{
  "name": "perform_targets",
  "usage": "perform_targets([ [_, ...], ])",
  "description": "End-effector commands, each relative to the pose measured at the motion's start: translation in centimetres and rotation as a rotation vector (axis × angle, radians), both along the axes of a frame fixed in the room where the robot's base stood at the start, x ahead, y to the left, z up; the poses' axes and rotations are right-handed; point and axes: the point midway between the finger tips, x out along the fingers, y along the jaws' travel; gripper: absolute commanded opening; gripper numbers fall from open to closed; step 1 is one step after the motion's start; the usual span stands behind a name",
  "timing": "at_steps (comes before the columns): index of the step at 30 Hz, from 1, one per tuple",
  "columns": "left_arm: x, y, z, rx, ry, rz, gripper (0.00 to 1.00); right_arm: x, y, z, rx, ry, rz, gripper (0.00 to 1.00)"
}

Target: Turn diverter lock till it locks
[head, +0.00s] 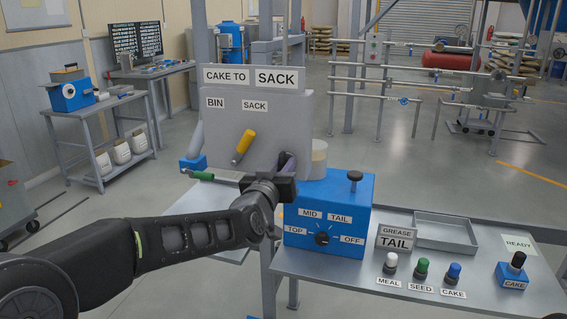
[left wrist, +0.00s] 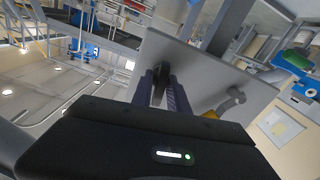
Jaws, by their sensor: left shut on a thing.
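The grey diverter panel (head: 225,117) carries BIN and SACK labels under a "CAKE TO SACK" sign (head: 254,77). Its yellow lever (head: 243,147) slants below the SACK label. My left gripper (head: 288,163) is at the panel's lower right, its fingers shut. In the left wrist view the two fingers (left wrist: 166,84) close on a small dark knob, which looks like the diverter lock (left wrist: 158,66), on the panel face. The lock is hidden by the gripper in the head view, so its turn angle cannot be told. My right gripper is not in view.
A blue selector box (head: 329,206) with a dial stands right of my left gripper. A green-handled lever (head: 200,175) is at the panel's lower left.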

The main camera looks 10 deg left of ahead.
Motion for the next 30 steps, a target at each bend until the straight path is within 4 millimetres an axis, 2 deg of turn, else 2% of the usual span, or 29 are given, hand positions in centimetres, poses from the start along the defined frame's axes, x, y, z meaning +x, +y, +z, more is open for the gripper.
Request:
perform_targets([
  [9, -0.02, -0.06, -0.22, 0.146, -0.005, -0.002, 0.00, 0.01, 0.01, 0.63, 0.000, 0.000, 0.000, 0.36],
  [24, -0.02, -0.07, -0.29, 0.173, -0.005, -0.002, 0.00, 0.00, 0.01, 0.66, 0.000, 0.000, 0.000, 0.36],
  [25, -0.02, -0.07, -0.29, 0.173, -0.005, -0.002, 0.21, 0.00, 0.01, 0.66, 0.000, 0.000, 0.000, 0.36],
  [30, -0.02, -0.04, -0.20, 0.172, -0.007, -0.002, 0.33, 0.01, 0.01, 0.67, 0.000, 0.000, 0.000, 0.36],
])
